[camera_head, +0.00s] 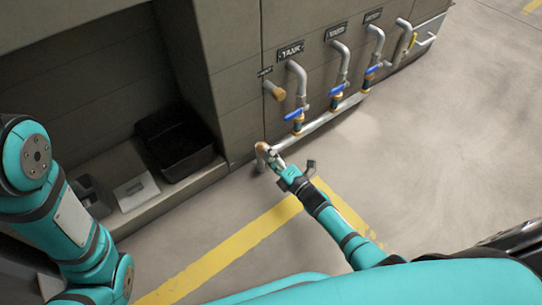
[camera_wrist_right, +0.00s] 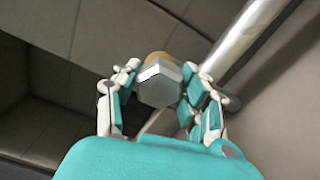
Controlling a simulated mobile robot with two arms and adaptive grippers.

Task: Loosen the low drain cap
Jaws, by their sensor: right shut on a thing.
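The low drain cap (camera_wrist_right: 160,88) is a grey hexagonal piece with a brassy part behind it. In the right wrist view it sits between the two fingers of my right gripper (camera_wrist_right: 158,92), which is shut on it. In the head view my right gripper (camera_head: 276,165) reaches the low end of the pipe near the floor, where a brassy fitting (camera_head: 262,147) shows; the gripper mostly hides the cap. My left arm (camera_head: 62,215) is at the left edge of the head view, and its gripper is not in view.
A silver pipe (camera_head: 322,121) runs low along the grey panel, with several blue-handled valves (camera_head: 294,114) above it. A TANK label (camera_head: 290,51) is on the panel. A black bin (camera_head: 178,146) stands in the recess at left. The floor (camera_head: 430,150) at right is clear.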

